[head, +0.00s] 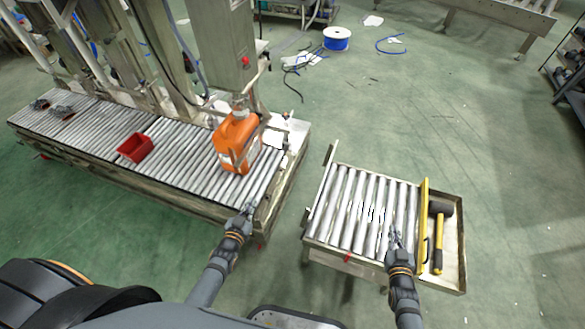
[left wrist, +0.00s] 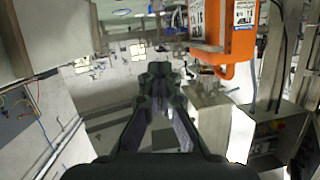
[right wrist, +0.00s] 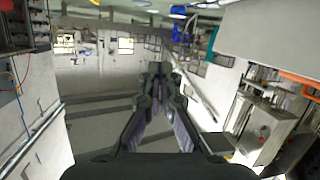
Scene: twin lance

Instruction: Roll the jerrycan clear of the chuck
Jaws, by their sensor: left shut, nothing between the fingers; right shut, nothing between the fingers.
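The orange jerrycan (head: 238,142) stands upright on the roller conveyor (head: 185,145), near its right end. Its top is under the grey machine column (head: 225,50), where metal parts around its neck (head: 240,108) are too small to tell apart, so I cannot tell whether the chuck touches it. The jerrycan also shows at the upper right of the left wrist view (left wrist: 238,48). My left gripper (head: 249,208) is shut and empty at the conveyor's near right edge, apart from the jerrycan. My right gripper (head: 394,236) is shut and empty over the near edge of the small roller table (head: 350,205).
A red bin (head: 135,147) sits on the conveyor left of the jerrycan. A floor gap separates conveyor and roller table. A yellow bar (head: 423,210) edges the table; a mallet (head: 439,235) lies in the tray (head: 455,270) beyond. A blue-and-white spool (head: 337,40) stands behind.

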